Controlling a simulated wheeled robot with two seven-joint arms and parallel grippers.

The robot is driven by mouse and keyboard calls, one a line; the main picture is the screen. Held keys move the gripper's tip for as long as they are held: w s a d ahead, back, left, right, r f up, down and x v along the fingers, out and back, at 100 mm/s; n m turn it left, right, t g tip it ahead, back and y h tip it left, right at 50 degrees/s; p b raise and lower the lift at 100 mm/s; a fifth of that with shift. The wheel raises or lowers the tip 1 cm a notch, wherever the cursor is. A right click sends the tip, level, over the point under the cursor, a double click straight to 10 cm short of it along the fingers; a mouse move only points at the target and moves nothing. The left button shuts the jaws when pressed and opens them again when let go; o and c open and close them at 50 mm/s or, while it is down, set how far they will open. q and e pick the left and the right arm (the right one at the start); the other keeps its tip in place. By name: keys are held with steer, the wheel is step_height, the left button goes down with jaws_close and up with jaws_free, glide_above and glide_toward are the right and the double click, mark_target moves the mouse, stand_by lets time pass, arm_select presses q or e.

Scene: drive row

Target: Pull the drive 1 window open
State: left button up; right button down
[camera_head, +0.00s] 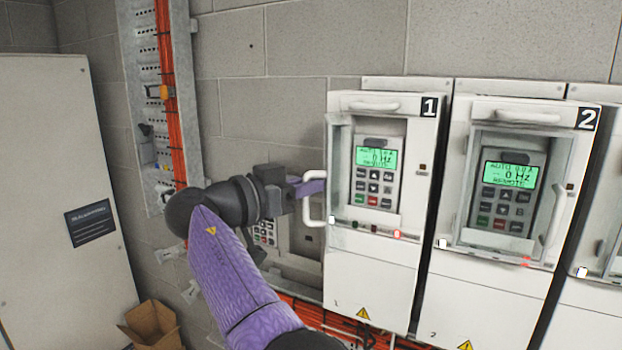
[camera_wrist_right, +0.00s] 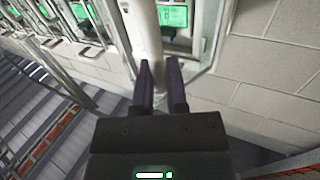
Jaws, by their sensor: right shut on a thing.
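Drive 1 (camera_head: 382,265) is a pale cabinet with a black "1" label and a green-lit keypad (camera_head: 376,175). Its window (camera_head: 339,165) is swung out toward the left and shows nearly edge-on, leaving the keypad uncovered. The window's white bar handle (camera_head: 306,208) sticks out at the left; it also shows in the right wrist view (camera_wrist_right: 146,35). My right gripper (camera_head: 312,187) is shut on this handle, with the bar between its dark purple fingers in the right wrist view (camera_wrist_right: 158,78). My left gripper is out of view.
Drive 2 (camera_head: 490,285) stands close on the right, its window closed over its keypad. A cable tray with orange cables (camera_head: 174,100), a grey cabinet (camera_head: 55,240) and a cardboard box (camera_head: 150,325) are at left.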

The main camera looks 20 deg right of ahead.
steer(key=shift+w+a, duration=0.1)
stand_by(0.3)
steer(key=c, duration=0.7)
jaws_free()
